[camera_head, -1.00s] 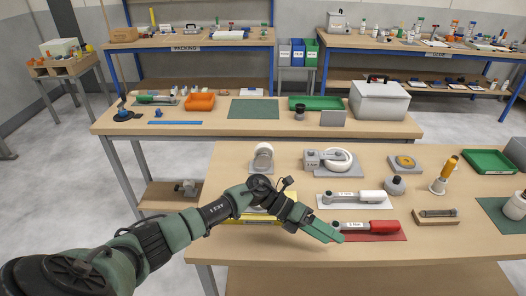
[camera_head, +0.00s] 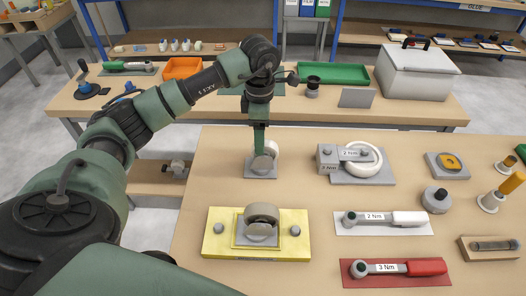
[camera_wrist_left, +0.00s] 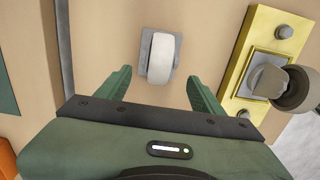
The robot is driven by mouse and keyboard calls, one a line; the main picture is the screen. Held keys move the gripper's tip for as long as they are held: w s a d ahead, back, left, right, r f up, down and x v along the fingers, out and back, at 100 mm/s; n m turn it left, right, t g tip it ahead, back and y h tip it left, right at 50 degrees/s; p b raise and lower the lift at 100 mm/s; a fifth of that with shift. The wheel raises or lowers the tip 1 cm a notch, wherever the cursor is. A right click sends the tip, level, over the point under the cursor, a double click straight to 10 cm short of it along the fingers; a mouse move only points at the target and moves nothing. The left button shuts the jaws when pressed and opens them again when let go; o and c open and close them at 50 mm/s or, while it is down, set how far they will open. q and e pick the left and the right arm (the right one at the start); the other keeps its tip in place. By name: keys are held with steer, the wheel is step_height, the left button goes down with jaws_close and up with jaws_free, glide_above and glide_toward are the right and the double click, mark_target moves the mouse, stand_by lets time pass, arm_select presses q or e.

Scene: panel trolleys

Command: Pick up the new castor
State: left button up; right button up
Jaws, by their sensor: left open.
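A castor with a pale wheel on a grey plate (camera_head: 271,150) stands at the far left of the near table, partly hidden by my gripper. It also shows in the left wrist view (camera_wrist_left: 162,57), ahead of and between the fingers. My left gripper (camera_head: 260,145) points down over this castor; in the wrist view it is open and empty (camera_wrist_left: 160,78). Another castor with a greyer wheel (camera_head: 261,213) sits in a yellow fixture (camera_head: 217,243) nearer to me, and it also shows at the right of the wrist view (camera_wrist_left: 268,80).
The 2 Nm wrench (camera_head: 405,218) and red 3 Nm wrench (camera_head: 425,267) lie right of the fixture. A second table (camera_head: 220,115) stands behind, across a gap.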

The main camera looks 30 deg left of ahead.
arm_select(q)
steer(key=shift+f, duration=0.2)
steer(key=shift+s+d+f, duration=0.15)
steer(key=shift+s+f, duration=0.05)
steer(key=shift+f, duration=0.7)
steer(key=f, duration=0.2)
steer(key=f+p, duration=0.1)
steer(key=f, duration=0.1)
steer(key=w+f+p, duration=0.1)
steer(key=shift+d+f, duration=0.15)
steer(key=shift+f, duration=0.25)
steer(key=c, duration=1.4)
steer(key=shift+r, duration=0.1)
jaws_close()
